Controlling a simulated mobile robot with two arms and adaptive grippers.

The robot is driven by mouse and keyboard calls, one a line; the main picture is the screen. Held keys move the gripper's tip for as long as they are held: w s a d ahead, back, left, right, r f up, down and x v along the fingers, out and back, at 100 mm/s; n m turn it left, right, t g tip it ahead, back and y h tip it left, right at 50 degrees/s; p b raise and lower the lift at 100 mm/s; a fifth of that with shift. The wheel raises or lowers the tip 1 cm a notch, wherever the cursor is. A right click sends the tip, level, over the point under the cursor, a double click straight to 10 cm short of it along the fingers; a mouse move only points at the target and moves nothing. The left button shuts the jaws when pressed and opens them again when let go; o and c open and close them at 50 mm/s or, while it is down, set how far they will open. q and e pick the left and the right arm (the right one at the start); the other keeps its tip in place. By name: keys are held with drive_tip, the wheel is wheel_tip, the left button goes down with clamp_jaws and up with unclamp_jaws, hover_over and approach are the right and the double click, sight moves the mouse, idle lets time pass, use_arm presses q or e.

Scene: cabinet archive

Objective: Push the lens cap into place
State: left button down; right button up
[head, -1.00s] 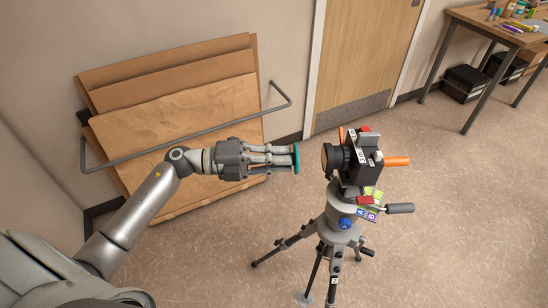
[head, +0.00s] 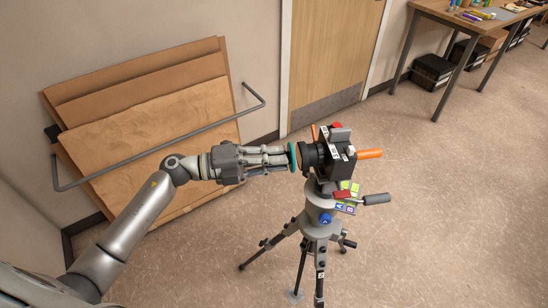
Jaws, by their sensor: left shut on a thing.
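My left gripper (head: 285,159) is shut on the lens cap (head: 293,157), a teal disc seen nearly edge-on at its fingertips. The camera (head: 337,154) is a dark box with orange handles on top of a grey tripod (head: 320,228). Its black lens (head: 312,155) points left, toward the cap. The cap stands upright, right at the lens front and roughly level with it. I cannot tell whether cap and lens touch. The cap's face toward the lens is hidden. My right gripper is not in view.
Brown boards (head: 150,130) lean on the wall behind a grey rail (head: 165,148). A wooden door (head: 335,50) is behind the tripod. A workbench (head: 470,20) with black boxes (head: 432,70) below stands at the back right. The floor right of the tripod is clear.

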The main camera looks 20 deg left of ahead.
use_arm(q)
drive_tip(key=shift+w+d, duration=0.3)
drive_tip(key=shift+d, duration=0.25)
idle(0.4)
drive_tip(key=c, duration=1.5)
unclamp_jaws()
drive_tip(key=shift+o, duration=0.6)
drive_tip(key=o, duration=0.4)
drive_tip(key=v, duration=0.6)
drive_tip(key=shift+b, duration=0.4)
